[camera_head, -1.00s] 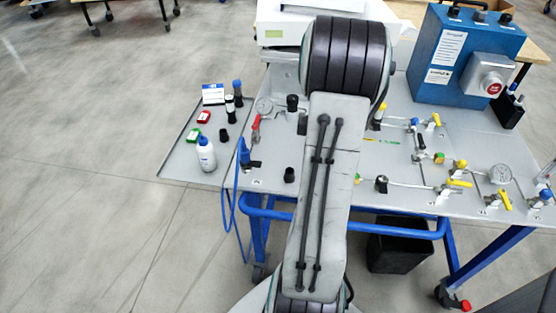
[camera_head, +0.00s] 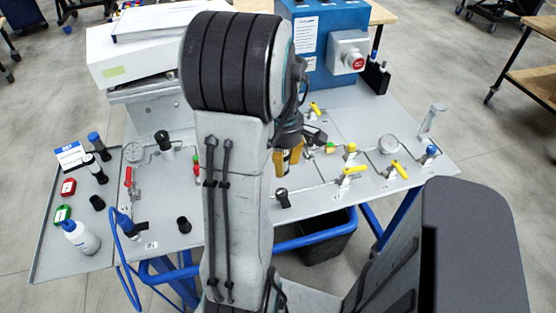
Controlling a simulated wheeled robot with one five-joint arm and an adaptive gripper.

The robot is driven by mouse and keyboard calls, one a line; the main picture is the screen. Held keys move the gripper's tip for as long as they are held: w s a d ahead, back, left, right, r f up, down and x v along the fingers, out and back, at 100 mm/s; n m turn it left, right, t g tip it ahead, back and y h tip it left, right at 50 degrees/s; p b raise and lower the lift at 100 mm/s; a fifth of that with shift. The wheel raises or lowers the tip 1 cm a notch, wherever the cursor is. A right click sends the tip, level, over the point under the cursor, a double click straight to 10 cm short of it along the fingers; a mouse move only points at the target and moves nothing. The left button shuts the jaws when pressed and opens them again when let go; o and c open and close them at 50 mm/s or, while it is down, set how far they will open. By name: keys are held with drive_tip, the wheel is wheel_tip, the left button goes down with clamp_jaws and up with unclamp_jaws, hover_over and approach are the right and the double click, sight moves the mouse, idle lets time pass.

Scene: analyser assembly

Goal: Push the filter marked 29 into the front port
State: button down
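My gripper (camera_head: 287,160) shows partly beside my arm in the head view, with yellow fingers pointing down over the middle of the panel table. My arm hides part of it, and whether anything is between the fingers is too small to tell. No number 29 is readable, so I cannot pick out that filter. Small dark cylinders stand on the left side tray: one with a blue top (camera_head: 95,141), one with a white band (camera_head: 90,159) and a short black one (camera_head: 97,202). Black round fittings are at the panel's front (camera_head: 184,225) and right of my arm (camera_head: 281,197); which is the front port is unclear.
Valves with yellow handles (camera_head: 399,169) and a gauge (camera_head: 388,145) stand at right. A blue box (camera_head: 317,62) stands behind.

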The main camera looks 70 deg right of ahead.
drive_tip(key=shift+f+b, duration=2.45)
drive_tip(key=shift+f, duration=0.65)
drive_tip(key=shift+f+b, duration=1)
drive_tip(key=shift+f, duration=0.2)
idle(0.4)
drive_tip(key=c, duration=0.9)
unclamp_jaws()
drive_tip(key=shift+r, duration=0.1)
wheel_tip(320, 180, up, 12)
drive_tip(key=shift+a+f, duration=0.1)
drive_tip(key=shift+a, duration=0.05)
